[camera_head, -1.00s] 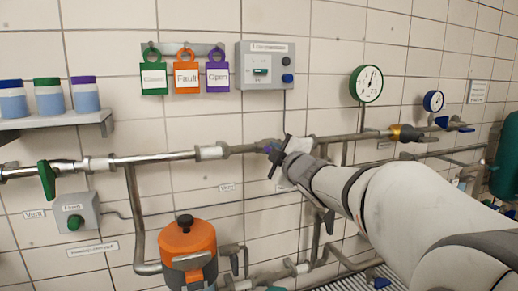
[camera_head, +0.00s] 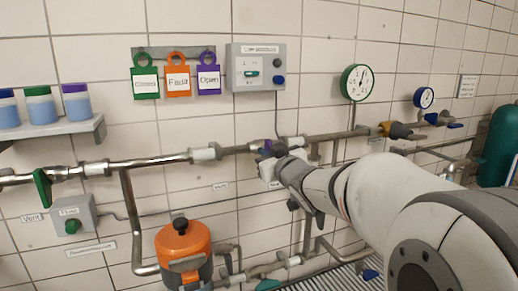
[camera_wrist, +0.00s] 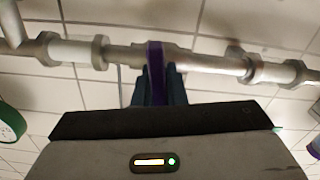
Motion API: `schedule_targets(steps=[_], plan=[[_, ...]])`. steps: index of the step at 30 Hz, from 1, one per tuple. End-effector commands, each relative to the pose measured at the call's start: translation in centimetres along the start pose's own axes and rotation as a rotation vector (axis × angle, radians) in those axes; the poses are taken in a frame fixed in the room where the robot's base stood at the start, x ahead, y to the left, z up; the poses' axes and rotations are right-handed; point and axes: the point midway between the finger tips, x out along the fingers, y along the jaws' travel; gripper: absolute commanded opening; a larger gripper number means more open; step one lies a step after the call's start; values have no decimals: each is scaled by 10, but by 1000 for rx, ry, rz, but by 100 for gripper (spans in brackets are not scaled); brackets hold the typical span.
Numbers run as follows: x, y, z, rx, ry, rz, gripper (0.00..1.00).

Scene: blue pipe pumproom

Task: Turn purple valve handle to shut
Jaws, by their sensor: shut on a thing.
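The purple valve handle (camera_wrist: 156,62) is on the upper horizontal pipe. In the wrist view it stands between the dark fingers of my gripper (camera_wrist: 157,85), which are shut on it. In the head view a small part of the purple handle (camera_head: 267,146) shows at the pipe, beside my gripper (camera_head: 270,155). The rest of the handle is hidden by my gripper and wrist. The pipe (camera_wrist: 205,62) runs across behind the fingers in the wrist view. I cannot tell the handle's exact angle from the head view.
A green handle (camera_head: 42,188) is on the same pipe at the left. An orange-topped canister (camera_head: 183,242) stands below. Green, orange and purple tags (camera_head: 208,75) hang above, beside a grey control box (camera_head: 256,67). A shelf with jars (camera_head: 42,106) is at the left.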

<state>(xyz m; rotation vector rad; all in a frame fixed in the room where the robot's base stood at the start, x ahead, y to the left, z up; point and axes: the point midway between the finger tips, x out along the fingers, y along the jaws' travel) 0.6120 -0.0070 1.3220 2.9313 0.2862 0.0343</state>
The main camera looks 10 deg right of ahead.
Motion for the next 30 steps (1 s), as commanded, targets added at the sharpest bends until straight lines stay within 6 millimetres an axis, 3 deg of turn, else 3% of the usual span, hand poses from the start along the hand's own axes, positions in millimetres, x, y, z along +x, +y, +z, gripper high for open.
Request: schedule_targets(steps=[1, 12, 29, 30], plan=[[0, -1, 7, 36, -17, 0, 0], [0, -2, 8, 202, -17, 0, 0], [0, -3, 8, 233, -16, -2, 0], [0, -3, 8, 233, -16, -2, 13]])
